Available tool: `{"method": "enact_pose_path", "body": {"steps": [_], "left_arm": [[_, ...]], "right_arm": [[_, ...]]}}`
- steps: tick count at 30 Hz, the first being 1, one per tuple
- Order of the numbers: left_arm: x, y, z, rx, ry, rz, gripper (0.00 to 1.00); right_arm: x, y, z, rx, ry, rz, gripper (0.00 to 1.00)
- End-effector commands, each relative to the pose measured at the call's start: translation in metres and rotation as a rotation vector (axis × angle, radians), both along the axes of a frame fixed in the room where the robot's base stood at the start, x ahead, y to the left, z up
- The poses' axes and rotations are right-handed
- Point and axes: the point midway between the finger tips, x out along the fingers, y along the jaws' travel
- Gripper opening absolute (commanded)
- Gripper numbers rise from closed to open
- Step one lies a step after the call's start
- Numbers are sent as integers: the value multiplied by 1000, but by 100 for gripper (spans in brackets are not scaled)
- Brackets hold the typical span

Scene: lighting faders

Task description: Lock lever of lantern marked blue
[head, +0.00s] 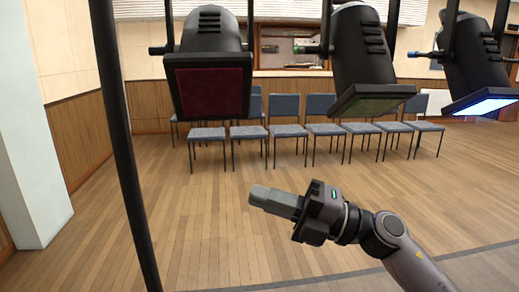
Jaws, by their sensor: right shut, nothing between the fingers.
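Three black lanterns hang in a row at the top of the head view. The right lantern (478,48) glows blue-white at its front frame (484,105) and is partly cut off by the picture's right edge. A small lever with a blue tip (412,54) sticks out from its left side. My right gripper (262,196) is shut and empty, low in the middle of the view, pointing left. It is well below and left of the blue-tipped lever, touching nothing. My left gripper is not in view.
The left lantern (209,45) has a dark red front; the middle lantern (364,45) has a dull green front and a green-tipped lever (302,50). A black upright pole (121,130) stands at left. Several blue chairs (285,130) line the back. The wooden floor is clear.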

Motion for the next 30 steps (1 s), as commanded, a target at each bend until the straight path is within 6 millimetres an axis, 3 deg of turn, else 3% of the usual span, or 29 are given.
{"method": "enact_pose_path", "body": {"steps": [8, 17, 23, 27, 30], "left_arm": [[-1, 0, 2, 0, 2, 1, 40], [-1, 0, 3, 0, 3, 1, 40], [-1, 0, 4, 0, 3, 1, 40], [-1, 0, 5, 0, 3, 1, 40], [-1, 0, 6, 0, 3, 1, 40]], "right_arm": [[8, -39, -64, 367, 405, -182, 0], [-1, -101, -179, 646, 890, -479, 0], [-42, -141, -274, 760, 1233, -709, 0], [-91, -164, -339, 806, 1476, -873, 0], [-129, -176, -376, 823, 1631, -974, 0]]}}
